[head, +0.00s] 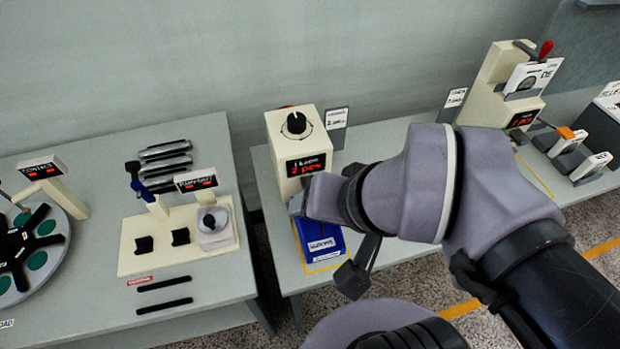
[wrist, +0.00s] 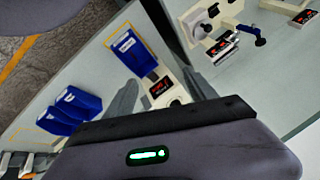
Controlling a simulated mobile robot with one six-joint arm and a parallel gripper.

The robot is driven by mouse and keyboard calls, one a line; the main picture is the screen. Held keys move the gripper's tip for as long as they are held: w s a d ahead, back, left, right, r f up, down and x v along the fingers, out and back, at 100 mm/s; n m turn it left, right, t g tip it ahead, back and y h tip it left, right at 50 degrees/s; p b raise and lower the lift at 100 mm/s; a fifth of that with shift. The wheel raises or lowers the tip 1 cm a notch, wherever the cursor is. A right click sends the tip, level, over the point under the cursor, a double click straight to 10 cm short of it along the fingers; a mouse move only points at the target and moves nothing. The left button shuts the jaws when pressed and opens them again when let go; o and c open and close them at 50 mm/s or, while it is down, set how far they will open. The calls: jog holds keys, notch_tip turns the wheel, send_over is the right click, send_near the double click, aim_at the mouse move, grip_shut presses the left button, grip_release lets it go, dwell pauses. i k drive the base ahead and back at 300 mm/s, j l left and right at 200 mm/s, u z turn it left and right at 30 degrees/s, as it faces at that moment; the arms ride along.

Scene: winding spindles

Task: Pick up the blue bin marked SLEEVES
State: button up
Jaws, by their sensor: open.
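A blue bin (head: 322,246) with a white label stands in a yellow outline below a cream dispenser, partly hidden by my arm in the head view. The label lettering is too small to read surely. A labelled blue bin (wrist: 133,52) also shows in the wrist view beside a cream dispenser. Two more blue bins (wrist: 72,108) stand farther left there; which bin is marked SLEEVES I cannot tell. My gripper (wrist: 160,92) is open, its grey fingers apart with no bin between them. In the head view its tips are largely hidden near the dispenser.
The cream dispenser (head: 293,145) with a black knob and red display rises behind the bin. A left bench (head: 90,150) holds a fixture and dark bars, with a gap before the bin's bench. Another cream machine (head: 495,85) stands at the right.

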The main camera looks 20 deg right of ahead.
aim_at(320, 240)
jog(key=j+z, duration=0.2)
jog(key=z, duration=0.2)
jog(key=j+z, duration=0.2)
jog(key=z, duration=0.15)
jog(key=j+z, duration=0.25)
jog(key=z, duration=0.15)
